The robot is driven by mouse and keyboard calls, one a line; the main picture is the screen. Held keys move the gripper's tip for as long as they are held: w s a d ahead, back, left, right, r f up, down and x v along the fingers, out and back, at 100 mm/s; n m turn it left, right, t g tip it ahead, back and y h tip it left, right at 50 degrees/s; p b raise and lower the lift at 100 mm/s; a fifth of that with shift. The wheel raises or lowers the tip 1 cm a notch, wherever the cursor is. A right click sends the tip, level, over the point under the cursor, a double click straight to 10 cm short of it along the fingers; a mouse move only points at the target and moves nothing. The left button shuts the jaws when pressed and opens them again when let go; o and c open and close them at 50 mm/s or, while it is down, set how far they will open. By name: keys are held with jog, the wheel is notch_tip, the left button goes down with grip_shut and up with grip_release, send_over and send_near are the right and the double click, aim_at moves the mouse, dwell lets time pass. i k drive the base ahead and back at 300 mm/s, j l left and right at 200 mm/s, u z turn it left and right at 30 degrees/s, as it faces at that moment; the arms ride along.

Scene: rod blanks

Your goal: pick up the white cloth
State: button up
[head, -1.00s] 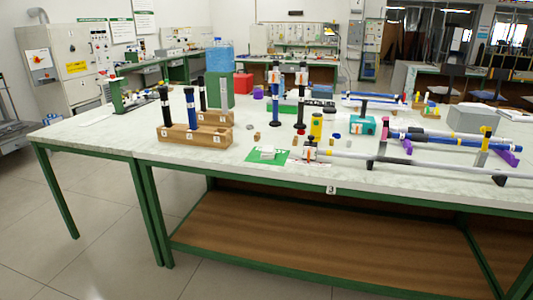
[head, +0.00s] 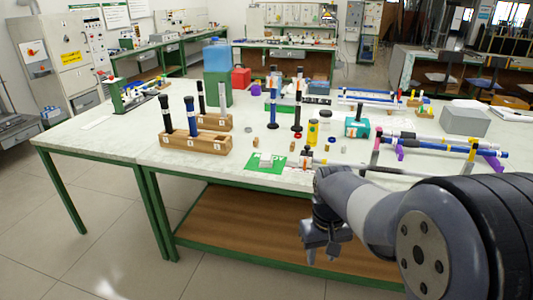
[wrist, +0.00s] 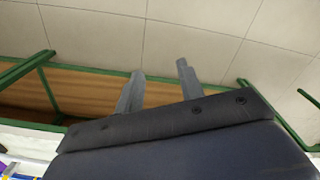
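A small white folded piece that looks like the white cloth (head: 265,160) lies on a green mat (head: 252,165) near the front edge of the table. My gripper (head: 325,258) hangs in front of the table, below the level of its top, to the right of the cloth and apart from it. In the wrist view my gripper (wrist: 158,82) has its two fingers spread, with nothing between them. The cloth does not show in the wrist view.
Left of the mat stands a wooden block (head: 195,148) holding upright rods. Long rods on supports (head: 450,143) fill the right side, partly behind my arm. A yellow cylinder (head: 312,132) stands behind the cloth. The table's left end is mostly clear.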

aim_at(265, 159)
jog(key=i+j+z, duration=0.3)
jog(key=i+j, duration=0.45)
jog(key=i, duration=0.25)
jog(key=i+j+z, duration=0.25)
jog(key=i+j, duration=0.6)
jog(key=j, duration=0.15)
